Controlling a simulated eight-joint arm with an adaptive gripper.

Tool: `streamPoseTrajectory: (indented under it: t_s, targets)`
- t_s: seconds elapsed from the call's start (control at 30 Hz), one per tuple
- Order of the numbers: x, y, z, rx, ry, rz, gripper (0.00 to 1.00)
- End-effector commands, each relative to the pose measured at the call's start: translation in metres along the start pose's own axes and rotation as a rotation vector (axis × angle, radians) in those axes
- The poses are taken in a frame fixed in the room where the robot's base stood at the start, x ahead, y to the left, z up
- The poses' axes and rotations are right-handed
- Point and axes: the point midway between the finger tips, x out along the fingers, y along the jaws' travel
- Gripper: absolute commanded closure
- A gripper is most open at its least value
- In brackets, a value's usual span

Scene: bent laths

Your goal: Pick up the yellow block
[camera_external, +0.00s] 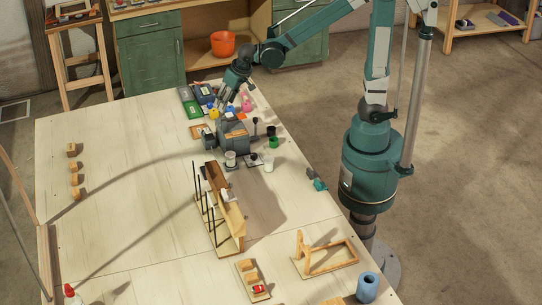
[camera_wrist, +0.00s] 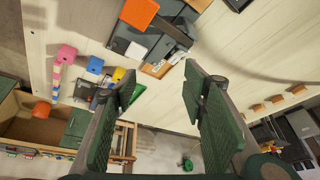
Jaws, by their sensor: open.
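The yellow block (camera_wrist: 118,74) shows in the wrist view just left of my left finger's tip, beside a blue block (camera_wrist: 95,65). In the external view, yellow (camera_external: 214,113) shows on the table just under my gripper (camera_external: 221,104). My gripper is open in the wrist view (camera_wrist: 160,76), with its two green pads wide apart and nothing between them. It is tilted above the cluster of small objects.
A grey machine (camera_external: 233,133) stands close in front of my gripper. A wooden rack (camera_external: 226,215) stands nearer the camera. The table's left half is mostly clear, with several small wooden blocks (camera_external: 74,180).

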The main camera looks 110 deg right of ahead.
Motion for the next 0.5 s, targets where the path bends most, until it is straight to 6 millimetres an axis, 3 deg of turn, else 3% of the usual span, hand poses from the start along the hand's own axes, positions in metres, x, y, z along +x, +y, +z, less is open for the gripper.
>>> streamPoseTrajectory:
  t_s: [0.5]
  targets:
    - [0.085, 0.049, -0.068, 0.265, -0.011, 0.134, 0.57]
